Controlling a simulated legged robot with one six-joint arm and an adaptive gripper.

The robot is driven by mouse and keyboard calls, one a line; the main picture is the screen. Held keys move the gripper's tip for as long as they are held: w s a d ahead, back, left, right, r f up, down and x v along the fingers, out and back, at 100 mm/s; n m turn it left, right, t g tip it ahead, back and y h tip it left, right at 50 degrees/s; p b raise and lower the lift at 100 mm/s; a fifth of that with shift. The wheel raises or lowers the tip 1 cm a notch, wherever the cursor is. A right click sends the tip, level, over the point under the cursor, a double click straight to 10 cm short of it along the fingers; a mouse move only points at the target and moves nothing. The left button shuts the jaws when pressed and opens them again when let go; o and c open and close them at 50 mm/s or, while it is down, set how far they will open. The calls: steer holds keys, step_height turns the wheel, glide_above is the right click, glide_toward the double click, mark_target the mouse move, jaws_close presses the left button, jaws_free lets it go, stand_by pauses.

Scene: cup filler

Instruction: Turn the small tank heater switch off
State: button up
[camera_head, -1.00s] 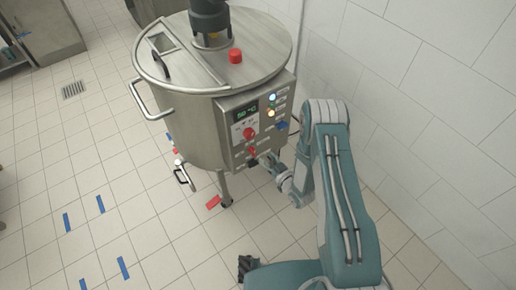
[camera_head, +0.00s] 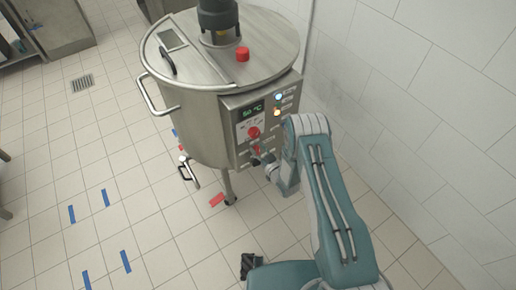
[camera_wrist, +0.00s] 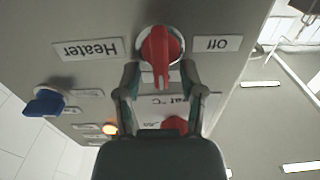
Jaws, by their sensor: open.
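The small tank (camera_head: 205,110) is a steel drum with a grey control panel (camera_head: 243,153) on its front right. The heater switch (camera_wrist: 158,50) is a red rotary handle between the upside-down "Heater" label (camera_wrist: 88,50) and "Off" label (camera_wrist: 217,44) in the wrist view. Its handle points down in that picture, toward neither label. My gripper (camera_wrist: 160,74) is open, with one finger on each side of the handle's lower end; I cannot tell whether they touch it. In the head view my gripper (camera_head: 261,160) is at the panel's lower part and partly hides it.
A second red knob (camera_head: 253,132) sits higher on the panel; my gripper partly covers it in the wrist view. A blue switch (camera_wrist: 45,102) and a lit orange lamp (camera_wrist: 109,128) are off to the side. A white tiled wall (camera_head: 400,110) stands right of the tank.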

steer(key=shift+w+a, duration=0.2)
jaws_close()
stand_by(0.3)
steer(key=n, duration=0.4)
steer(key=shift+s+a+f+n, duration=0.1)
steer(key=shift+s+a+n, duration=0.15)
steer(key=shift+a+n, duration=0.15)
steer(key=n, duration=0.4)
steer(key=shift+s+a+f, duration=0.15)
steer(key=shift+a+f, duration=0.05)
steer(key=n, duration=0.5)
steer(key=shift+s+a+f, duration=0.15)
steer(key=shift+f, duration=0.2)
steer(key=shift+s+f+n, duration=0.1)
steer(key=shift+f+n, duration=0.1)
steer(key=shift+n, duration=0.85)
steer(key=shift+f+n, duration=0.2)
steer(key=shift+n, duration=0.85)
